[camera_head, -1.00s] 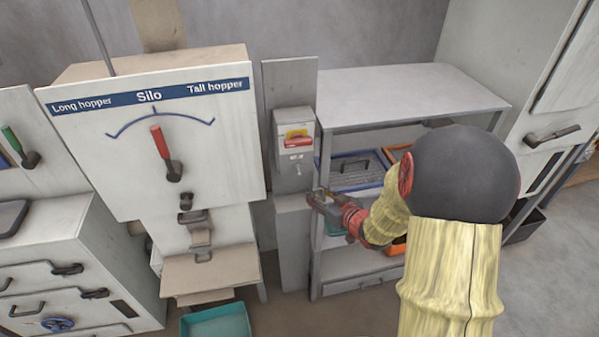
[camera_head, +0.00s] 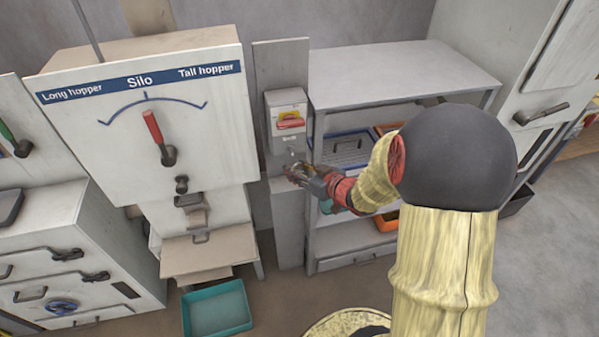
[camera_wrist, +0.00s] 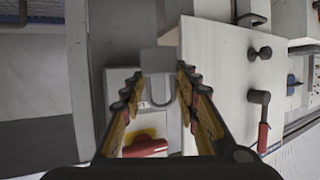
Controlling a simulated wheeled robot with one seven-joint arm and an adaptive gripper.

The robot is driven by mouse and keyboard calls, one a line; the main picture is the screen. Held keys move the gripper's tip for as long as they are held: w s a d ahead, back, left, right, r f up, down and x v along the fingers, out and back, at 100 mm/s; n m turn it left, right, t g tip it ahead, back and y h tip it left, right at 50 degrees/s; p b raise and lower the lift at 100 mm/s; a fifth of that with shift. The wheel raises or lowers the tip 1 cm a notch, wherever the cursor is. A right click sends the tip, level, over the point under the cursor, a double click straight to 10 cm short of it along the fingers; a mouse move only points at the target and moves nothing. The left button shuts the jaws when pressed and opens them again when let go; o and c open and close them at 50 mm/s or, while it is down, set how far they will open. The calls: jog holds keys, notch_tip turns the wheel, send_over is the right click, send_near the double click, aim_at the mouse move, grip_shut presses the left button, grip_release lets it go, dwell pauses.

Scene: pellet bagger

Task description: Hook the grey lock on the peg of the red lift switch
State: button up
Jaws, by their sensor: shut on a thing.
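The red lift switch (camera_head: 291,124) sits on a yellow plate on the front of a grey box on a narrow upright panel. Its small peg (camera_head: 291,152) sticks out below the handle. My gripper (camera_head: 292,172) is in front of the panel, just below the peg. In the wrist view, my gripper (camera_wrist: 157,75) is shut on the grey lock (camera_wrist: 157,60), whose U-shaped shackle (camera_wrist: 165,98) points toward the red handle (camera_wrist: 147,147). The shackle appears beside the peg area; I cannot tell whether they touch. The lock is too small to make out in the head view.
The Silo board (camera_head: 140,130) with its red lever stands close to the left. A grey shelf unit (camera_head: 400,75) with trays stands close to the right. A teal bin (camera_head: 217,310) is on the floor below.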

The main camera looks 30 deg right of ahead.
aim_at(287, 154)
jog(key=shift+w+d+f+b, duration=0.1)
jog(key=shift+w+d+b, duration=0.2)
jog(key=shift+w, duration=0.65)
jog(key=shift+w+d+f+b, duration=0.1)
jog(key=shift+w+d+b, duration=0.2)
jog(key=shift+w, duration=0.7)
jog(key=shift+w+d+f+b, duration=0.1)
jog(key=shift+w+d+b, duration=0.2)
jog(key=shift+w, duration=0.75)
jog(key=shift+w+d, duration=0.15)
grip_shut()
jog(key=shift+w+f, duration=0.35)
jog(key=shift+w, duration=0.1)
jog(key=o, duration=1.1)
grip_release()
jog(key=shift+o, duration=0.2)
